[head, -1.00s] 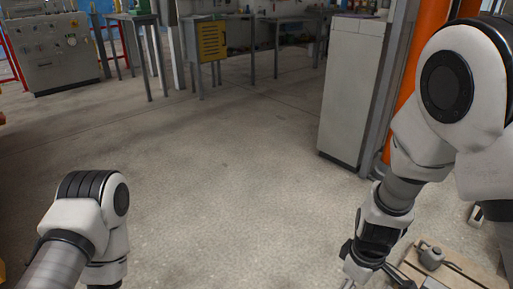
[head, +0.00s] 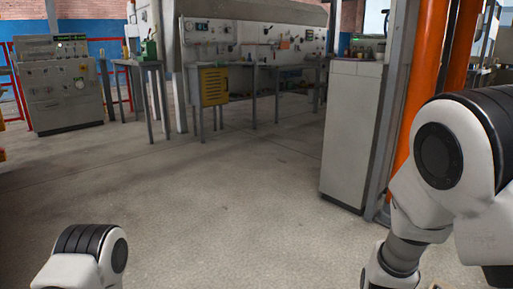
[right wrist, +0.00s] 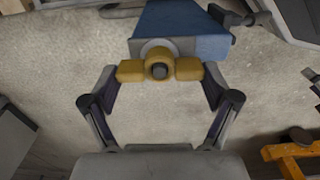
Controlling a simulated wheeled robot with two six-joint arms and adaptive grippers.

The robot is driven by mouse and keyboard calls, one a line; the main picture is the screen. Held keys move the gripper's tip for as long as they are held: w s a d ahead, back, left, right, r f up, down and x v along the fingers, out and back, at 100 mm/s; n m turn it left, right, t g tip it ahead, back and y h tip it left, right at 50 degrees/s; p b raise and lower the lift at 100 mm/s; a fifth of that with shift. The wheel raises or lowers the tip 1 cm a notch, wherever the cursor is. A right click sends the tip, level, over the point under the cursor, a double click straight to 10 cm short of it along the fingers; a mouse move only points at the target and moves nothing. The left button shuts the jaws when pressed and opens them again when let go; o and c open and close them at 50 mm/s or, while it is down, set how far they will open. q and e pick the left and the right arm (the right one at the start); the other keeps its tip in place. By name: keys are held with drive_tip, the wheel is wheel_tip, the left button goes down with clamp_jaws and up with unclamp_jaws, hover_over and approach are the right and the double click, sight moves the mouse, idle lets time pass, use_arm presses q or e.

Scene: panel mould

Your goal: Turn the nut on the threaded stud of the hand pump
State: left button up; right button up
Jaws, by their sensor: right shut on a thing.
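In the right wrist view, a blue block-shaped body (right wrist: 185,28), which appears to be the hand pump, shows at the top. A yellowish nut (right wrist: 159,57) sits at its lower grey part, with the dark round end of the stud (right wrist: 160,72) showing in its middle. My right gripper (right wrist: 160,69) has its two yellow fingertips pressed on the nut from left and right, shut on it. The head view shows neither gripper nor the pump; only arm links of mine are in it.
In the right wrist view, an orange frame-like object (right wrist: 289,155) lies at lower right. In the head view, a grey cabinet (head: 350,125) stands beside orange posts (head: 437,75) at right. Workbenches (head: 277,65) line the back. The floor (head: 200,200) in the middle is clear.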

drive_tip(key=shift+r+m+p, duration=0.3)
drive_tip(key=shift+m+p, duration=0.7)
drive_tip(key=shift+f+m, duration=0.15)
drive_tip(key=shift+m, duration=0.35)
drive_tip(key=shift+f, duration=0.2)
drive_tip(key=m+p, duration=0.2)
drive_tip(key=shift+d+r+m, duration=0.1)
drive_tip(key=shift+r+m, duration=0.2)
drive_tip(key=shift+f+m+p, duration=0.1)
drive_tip(key=shift+m+p, duration=0.3)
drive_tip(key=shift+p, duration=0.05)
drive_tip(key=shift+f, duration=0.2)
drive_tip(key=shift+r+m+p, duration=0.3)
drive_tip(key=shift+m+p, duration=0.25)
drive_tip(key=shift+m, duration=0.25)
drive_tip(key=shift+d+m+p, duration=0.1)
drive_tip(key=shift+m+p, duration=0.25)
drive_tip(key=shift+m, duration=0.35)
drive_tip(key=shift+f+m, duration=0.2)
drive_tip(key=shift+m, duration=0.2)
